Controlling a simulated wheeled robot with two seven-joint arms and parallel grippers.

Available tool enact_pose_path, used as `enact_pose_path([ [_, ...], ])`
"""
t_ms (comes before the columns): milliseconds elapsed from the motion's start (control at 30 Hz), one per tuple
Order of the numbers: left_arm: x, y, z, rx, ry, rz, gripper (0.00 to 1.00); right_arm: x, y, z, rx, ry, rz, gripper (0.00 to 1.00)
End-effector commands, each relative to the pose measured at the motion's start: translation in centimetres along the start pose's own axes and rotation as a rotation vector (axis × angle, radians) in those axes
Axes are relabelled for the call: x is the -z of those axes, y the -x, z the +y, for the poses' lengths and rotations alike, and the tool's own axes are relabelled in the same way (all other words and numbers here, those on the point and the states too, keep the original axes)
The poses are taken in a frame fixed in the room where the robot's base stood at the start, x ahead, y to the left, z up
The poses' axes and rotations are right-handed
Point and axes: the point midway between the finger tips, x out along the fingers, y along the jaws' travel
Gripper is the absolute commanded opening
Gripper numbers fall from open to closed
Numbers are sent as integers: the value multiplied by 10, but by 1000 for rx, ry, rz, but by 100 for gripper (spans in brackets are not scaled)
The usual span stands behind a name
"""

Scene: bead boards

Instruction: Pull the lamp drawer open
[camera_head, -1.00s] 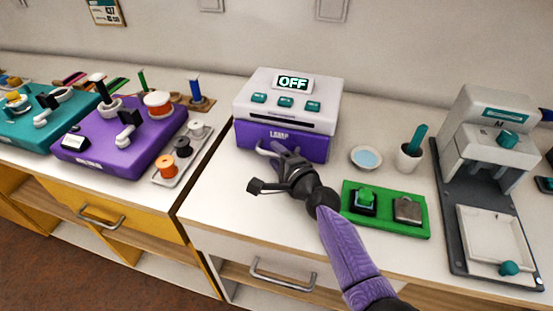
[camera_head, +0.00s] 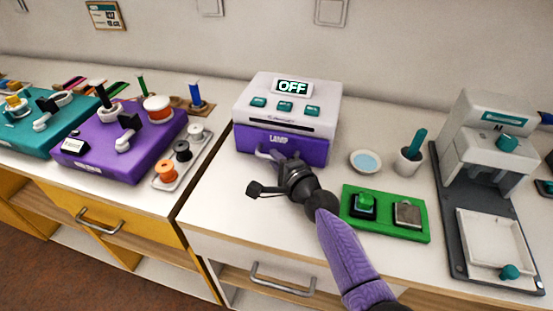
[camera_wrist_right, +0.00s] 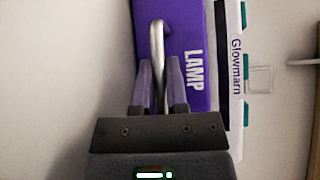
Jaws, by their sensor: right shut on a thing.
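The lamp machine (camera_head: 287,98) is a white box with a display reading OFF and several teal buttons. Its purple drawer (camera_head: 310,151), marked LAMP, is at the bottom front; it also shows in the right wrist view (camera_wrist_right: 185,25). A grey bar handle (camera_wrist_right: 157,45) stands on the drawer front. My right gripper (camera_head: 283,162) is at the drawer front, with its two fingers (camera_wrist_right: 160,85) shut on the handle. The drawer front looks about level with the white body's front. My left gripper is not in view.
A green pad (camera_head: 386,212) with two small blocks lies right of my right arm. The counter in front of the drawer is mostly clear.

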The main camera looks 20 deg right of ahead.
Motion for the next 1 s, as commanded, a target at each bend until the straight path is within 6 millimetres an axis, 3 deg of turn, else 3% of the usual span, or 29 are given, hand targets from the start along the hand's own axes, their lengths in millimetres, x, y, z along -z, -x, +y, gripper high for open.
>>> enact_pose_path([
  [1000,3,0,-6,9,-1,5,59,0,0,1,-2,0,0,0],
])
